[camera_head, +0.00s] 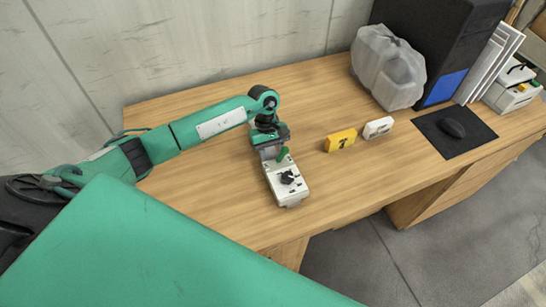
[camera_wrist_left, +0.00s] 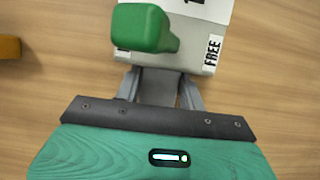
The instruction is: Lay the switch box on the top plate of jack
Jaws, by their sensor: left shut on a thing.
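A white box (camera_head: 289,187) with a black knob (camera_head: 287,177) on its top and a green handle (camera_head: 284,154) at its far end is on or just above the desk, below my left gripper. The box (camera_wrist_left: 210,56) and the rounded green handle (camera_wrist_left: 145,28) also show in the left wrist view, with a "FREE" label beside the handle. My left gripper (camera_head: 270,153) points down and is shut at that end of the box. Its fingertips (camera_wrist_left: 160,82) are partly hidden. I cannot tell a separate jack and top plate apart here. My right gripper is not in view.
A yellow block (camera_head: 340,140) and a small white block (camera_head: 378,128) are to the right. A translucent jug (camera_head: 388,68), a black case (camera_head: 440,35), and a mouse (camera_head: 453,128) on a dark mat (camera_head: 429,124) are farther right. The desk's left part (camera_head: 205,185) is clear.

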